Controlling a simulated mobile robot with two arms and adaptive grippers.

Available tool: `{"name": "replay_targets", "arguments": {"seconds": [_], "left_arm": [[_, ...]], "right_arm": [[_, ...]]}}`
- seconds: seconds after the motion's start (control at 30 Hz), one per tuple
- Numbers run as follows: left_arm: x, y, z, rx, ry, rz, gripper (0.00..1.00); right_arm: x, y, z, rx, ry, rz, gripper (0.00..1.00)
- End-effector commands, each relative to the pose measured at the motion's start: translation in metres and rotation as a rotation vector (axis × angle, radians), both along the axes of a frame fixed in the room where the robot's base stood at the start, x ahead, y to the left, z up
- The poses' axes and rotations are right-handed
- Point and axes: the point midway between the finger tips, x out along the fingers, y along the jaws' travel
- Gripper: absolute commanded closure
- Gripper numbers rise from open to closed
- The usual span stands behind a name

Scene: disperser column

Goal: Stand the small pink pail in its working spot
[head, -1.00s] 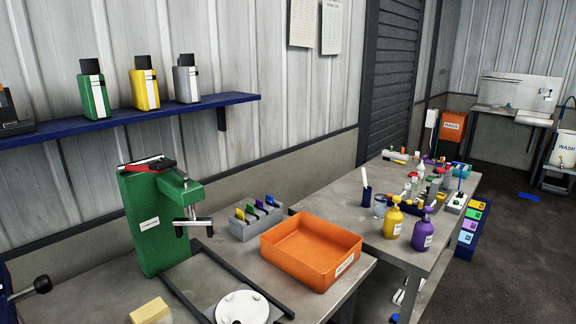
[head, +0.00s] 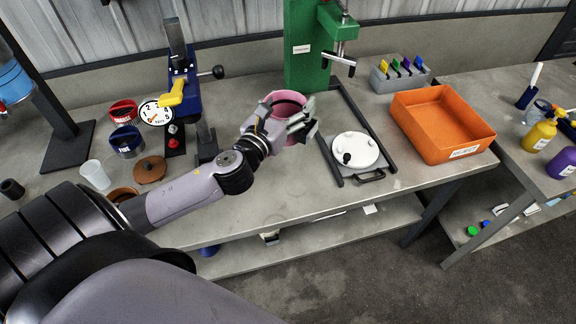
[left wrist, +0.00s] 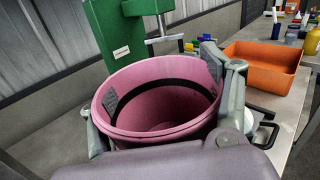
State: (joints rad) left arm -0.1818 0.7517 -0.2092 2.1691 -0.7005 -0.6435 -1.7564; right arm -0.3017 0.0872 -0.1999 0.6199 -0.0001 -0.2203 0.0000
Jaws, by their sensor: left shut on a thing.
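The small pink pail (head: 287,98) is held upright at its sides by my left gripper (head: 290,124), in front of the green column (head: 308,50). In the left wrist view the pail (left wrist: 150,129) is empty, with a dark band inside, and my left gripper's fingers (left wrist: 165,92) are on opposite sides of it. The pail's base is hidden, so I cannot tell if it touches the bench. A white round plate (head: 352,146) lies right of the pail, within a dark frame (head: 333,168). My right gripper is not in view.
At left are a blue press with a gauge (head: 157,111), a red tub (head: 123,112), a blue tub (head: 128,143) and a white cup (head: 95,174). The front bench surface (head: 278,200) is clear.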

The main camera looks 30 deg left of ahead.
Motion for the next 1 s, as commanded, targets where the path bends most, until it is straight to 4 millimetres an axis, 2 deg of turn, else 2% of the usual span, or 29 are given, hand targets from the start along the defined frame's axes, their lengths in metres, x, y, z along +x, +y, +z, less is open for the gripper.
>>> {"name": "replay_targets", "arguments": {"seconds": [0.07,0.17,0.5,0.6,0.7,0.87,1.0], "left_arm": [[0.005,0.006,0.001,0.001,0.001,0.009,0.57],[0.006,0.008,-0.016,-0.003,0.004,0.015,0.57],[0.005,0.008,-0.111,-0.004,0.004,0.015,0.57],[0.005,0.008,-0.133,-0.003,0.002,0.014,0.57],[0.005,0.007,-0.146,-0.001,0.003,0.012,0.57],[0.005,0.007,-0.157,0.0,0.001,0.011,0.57],[0.005,0.008,-0.181,-0.002,0.002,0.012,0.57]], "right_arm": [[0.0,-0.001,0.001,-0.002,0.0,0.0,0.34],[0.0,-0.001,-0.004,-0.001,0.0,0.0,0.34],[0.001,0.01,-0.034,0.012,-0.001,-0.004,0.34],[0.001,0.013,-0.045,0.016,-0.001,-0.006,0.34],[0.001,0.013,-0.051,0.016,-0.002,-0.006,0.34],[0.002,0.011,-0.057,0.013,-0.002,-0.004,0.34],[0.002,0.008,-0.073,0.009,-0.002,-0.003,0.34]]}}
